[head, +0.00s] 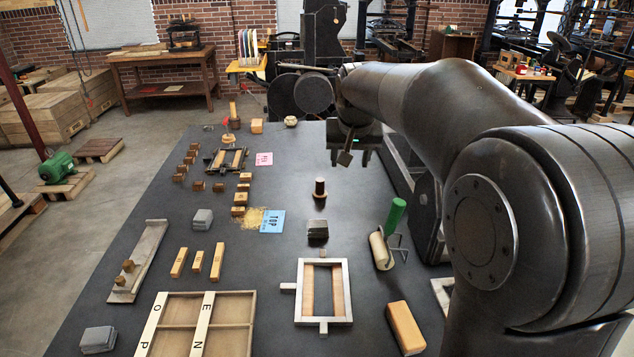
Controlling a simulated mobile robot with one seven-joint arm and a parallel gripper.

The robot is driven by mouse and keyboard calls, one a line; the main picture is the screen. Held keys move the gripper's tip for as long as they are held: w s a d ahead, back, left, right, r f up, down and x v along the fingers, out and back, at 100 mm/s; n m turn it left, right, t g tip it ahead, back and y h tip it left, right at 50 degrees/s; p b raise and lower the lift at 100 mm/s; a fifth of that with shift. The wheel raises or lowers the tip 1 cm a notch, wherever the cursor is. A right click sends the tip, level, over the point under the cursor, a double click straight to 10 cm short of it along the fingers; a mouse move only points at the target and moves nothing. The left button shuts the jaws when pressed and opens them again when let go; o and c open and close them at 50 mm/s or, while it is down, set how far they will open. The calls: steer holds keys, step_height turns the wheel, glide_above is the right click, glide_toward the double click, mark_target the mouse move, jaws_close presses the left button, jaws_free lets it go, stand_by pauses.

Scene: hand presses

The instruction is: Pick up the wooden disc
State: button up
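I cannot be sure which thing is the wooden disc. A small round pale piece (291,121) sits at the table's far edge. My gripper (345,158) hangs from my arm above the far part of the table, beyond and slightly right of the flat disc and apart from it. The gripper is small and partly hidden by my arm, so its opening is unclear. I see nothing clearly held.
A wooden frame (323,323), a dark block (317,231), a pale roller (380,250) and a green cylinder (396,215) lie nearer. Wooden blocks, a blue card (271,222) and a divided tray (252,325) fill the left. Bare table surrounds the flat disc.

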steer(key=w+a+f, duration=0.1)
steer(key=w+f, duration=0.2)
steer(key=w, duration=0.3)
steer(key=w+a+f, duration=0.2)
steer(key=w+f, duration=0.1)
steer(key=w, duration=0.4)
glide_toward(320, 180)
steer(key=w+f, duration=0.2)
steer(key=shift+m+g, duration=0.3)
steer(key=x, duration=0.4)
steer(key=shift+a+f, duration=0.1)
steer(key=shift+a, duration=0.2)
steer(key=x, duration=0.5)
steer(key=shift+d+f, duration=0.3)
steer(key=shift+d, duration=0.05)
steer(key=shift+c, duration=0.2)
steer(key=c, duration=1)
steer(key=shift+c, duration=0.2)
steer(key=shift+r, duration=0.1)
